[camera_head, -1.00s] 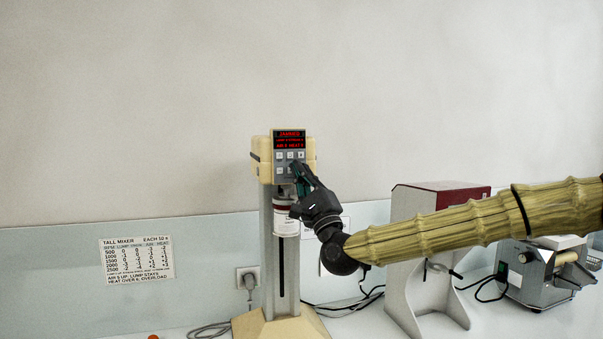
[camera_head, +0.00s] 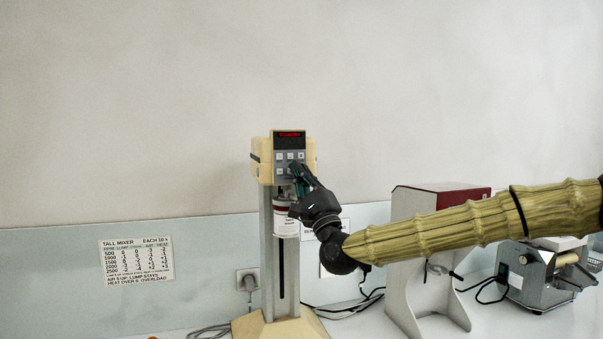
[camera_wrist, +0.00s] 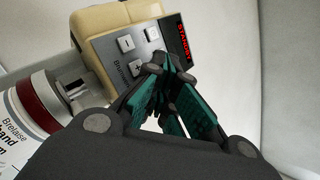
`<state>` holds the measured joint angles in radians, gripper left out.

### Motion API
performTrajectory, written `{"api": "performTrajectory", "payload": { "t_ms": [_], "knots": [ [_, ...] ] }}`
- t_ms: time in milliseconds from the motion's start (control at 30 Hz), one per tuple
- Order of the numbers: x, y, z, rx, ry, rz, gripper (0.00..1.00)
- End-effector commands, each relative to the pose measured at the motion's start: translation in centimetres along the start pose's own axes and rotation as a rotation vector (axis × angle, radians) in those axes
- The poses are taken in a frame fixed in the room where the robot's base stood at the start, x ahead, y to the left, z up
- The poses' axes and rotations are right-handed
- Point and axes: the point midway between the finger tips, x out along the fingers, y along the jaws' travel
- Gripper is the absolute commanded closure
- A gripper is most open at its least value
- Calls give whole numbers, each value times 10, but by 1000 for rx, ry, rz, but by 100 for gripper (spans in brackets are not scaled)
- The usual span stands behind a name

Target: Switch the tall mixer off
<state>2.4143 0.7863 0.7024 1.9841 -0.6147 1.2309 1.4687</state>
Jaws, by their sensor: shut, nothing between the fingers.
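The tall mixer (camera_head: 264,168) is a cream unit on a grey column with a cream foot. Its dark front panel holds several pale buttons and a display (camera_head: 289,135) with one red line, which seems to read STANDBY. My gripper (camera_head: 296,166) is shut and empty, its tips at the lower part of the button panel. In the wrist view my gripper (camera_wrist: 172,62) reaches the panel beside the minus and plus buttons (camera_wrist: 131,54). The tips hide some of the buttons, and I cannot tell whether they touch one.
A printed TALL MIXER card (camera_head: 137,259) is on the wall at left. A wall socket (camera_head: 248,279) is beside the column. A grey stand with a dark red top (camera_head: 455,187) and a grey machine (camera_head: 535,278) stand at right, with black cables between. The wall above is bare.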

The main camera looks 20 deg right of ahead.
Motion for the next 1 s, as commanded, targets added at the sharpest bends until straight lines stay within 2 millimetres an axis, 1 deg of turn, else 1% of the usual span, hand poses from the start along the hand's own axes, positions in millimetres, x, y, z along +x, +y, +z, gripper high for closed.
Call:
{"api": "performTrajectory", "payload": {
  "t_ms": [267, 600, 1000],
  "knots": [
    [-1, 0, 0, 0, 0, 0, 100],
    [-10, -6, 6, 1, -1, 0, 100],
    [-12, -8, 8, 0, 0, 0, 100]
  ]
}}
